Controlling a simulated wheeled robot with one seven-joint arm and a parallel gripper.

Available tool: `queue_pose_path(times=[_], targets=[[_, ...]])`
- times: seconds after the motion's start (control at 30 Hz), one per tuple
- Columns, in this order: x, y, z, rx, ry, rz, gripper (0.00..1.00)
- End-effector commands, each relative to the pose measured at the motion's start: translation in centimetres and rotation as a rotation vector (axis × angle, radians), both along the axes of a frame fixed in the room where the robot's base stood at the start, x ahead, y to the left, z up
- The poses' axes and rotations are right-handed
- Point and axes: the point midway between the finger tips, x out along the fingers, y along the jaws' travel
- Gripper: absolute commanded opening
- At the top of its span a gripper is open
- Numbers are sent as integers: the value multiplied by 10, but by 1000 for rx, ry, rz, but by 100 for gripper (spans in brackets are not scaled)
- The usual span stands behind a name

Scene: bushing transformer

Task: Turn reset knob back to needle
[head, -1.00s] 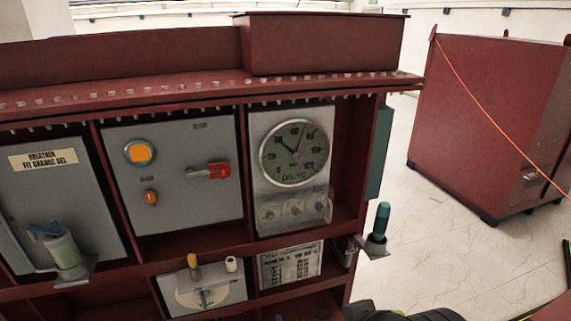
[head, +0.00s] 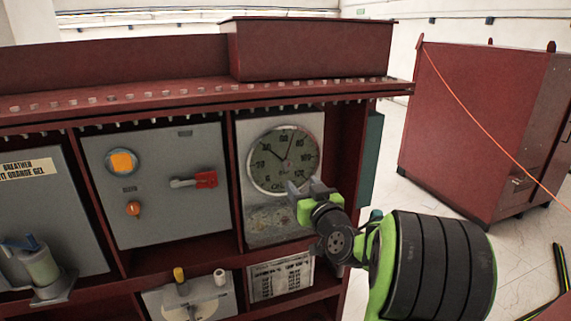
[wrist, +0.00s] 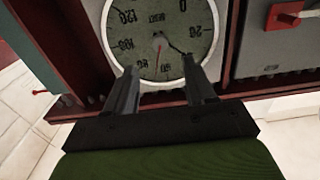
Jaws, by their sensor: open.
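The round gauge (head: 270,160) has a pale rim, a grey-green numbered face and dark hands, in the right-hand bay of the red cabinet. In the wrist view the gauge (wrist: 150,30) appears upside down, with "RESET" lettering, a dark hand pointing down-right towards the right finger, and a thin reddish hand near the middle. My gripper (head: 309,187) is in front of the gauge's lower right edge in the head view. In the wrist view my gripper (wrist: 159,66) is open and empty, its fingers on either side of the middle of the dial. I cannot make out a separate reset knob, nor whether the fingers touch the dial.
Left of the gauge is a grey panel with an orange button (head: 122,162), a red switch handle (head: 206,179) and an orange knob (head: 133,208). A shelf below holds a label plate (head: 281,277). A red cabinet (head: 475,120) stands at right; floor lies between.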

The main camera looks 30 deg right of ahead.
Motion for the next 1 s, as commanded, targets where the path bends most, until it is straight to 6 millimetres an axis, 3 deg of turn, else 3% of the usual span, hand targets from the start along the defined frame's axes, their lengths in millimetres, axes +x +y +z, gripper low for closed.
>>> queue_pose_path(times=[0.2, 0.33, 0.5, 0.7, 0.77, 1.0], targets=[[54, -13, 6, 2, 1, 4, 55], [77, -19, 5, 1, 0, 2, 55], [89, -23, 2, 1, 1, 0, 55], [90, -23, 1, 0, 1, 0, 55], [90, -23, 1, 0, 1, 0, 49], [89, -23, 1, 0, 1, 0, 12]])
